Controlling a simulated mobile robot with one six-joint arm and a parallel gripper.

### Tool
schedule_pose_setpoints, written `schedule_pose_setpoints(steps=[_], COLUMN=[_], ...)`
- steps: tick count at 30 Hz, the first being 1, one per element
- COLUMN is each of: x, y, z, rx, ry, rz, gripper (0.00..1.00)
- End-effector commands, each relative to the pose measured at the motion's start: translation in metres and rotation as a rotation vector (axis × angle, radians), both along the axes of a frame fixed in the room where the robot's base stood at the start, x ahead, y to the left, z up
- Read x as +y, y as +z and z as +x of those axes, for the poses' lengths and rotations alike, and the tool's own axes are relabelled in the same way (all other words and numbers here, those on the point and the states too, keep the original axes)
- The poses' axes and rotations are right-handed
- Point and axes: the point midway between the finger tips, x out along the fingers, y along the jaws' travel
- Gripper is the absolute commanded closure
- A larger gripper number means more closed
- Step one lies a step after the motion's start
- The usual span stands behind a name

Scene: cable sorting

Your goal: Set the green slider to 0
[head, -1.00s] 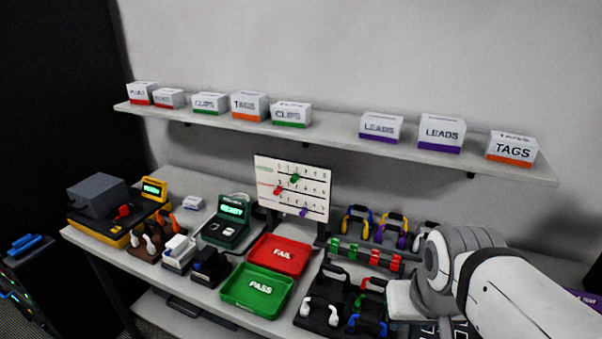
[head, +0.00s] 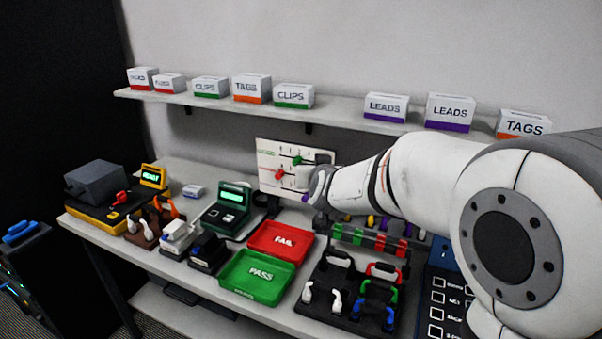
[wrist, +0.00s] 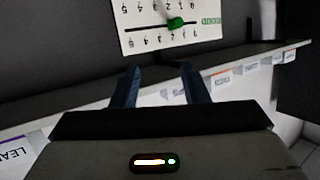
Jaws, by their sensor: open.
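The slider board (head: 265,158) stands upright at the back of the table, with a scale row for each slider. The green slider (head: 297,160) is on the top row. In the wrist view the board is upside down, and the green slider (wrist: 175,23) sits on its slot towards the GREEN label end, away from the 5 end. My gripper (wrist: 160,66) is open and empty, its two fingers pointing towards the board, apart from the green slider. In the head view my arm covers the board's lower right.
The red slider (head: 279,175) is on the row below. The red FAIL tray (head: 307,241) and green PASS tray (head: 227,286) lie in front of the board. A cable rack (head: 350,238) stands beneath my arm. A shelf (head: 340,119) with boxes runs above.

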Motion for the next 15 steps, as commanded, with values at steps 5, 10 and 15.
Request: schedule_pose_setpoints(steps=[5, 10, 15], x=[0.046, 0.074, 0.090], y=[-0.035, -0.069, -0.096], z=[0.060, 0.079, 0.073], rx=[-0.272, -0.489, -0.626], ry=[-0.127, -0.294, -0.425], rz=[-0.007, -0.056, -0.111], gripper=[0.59, 0.59, 0.59])
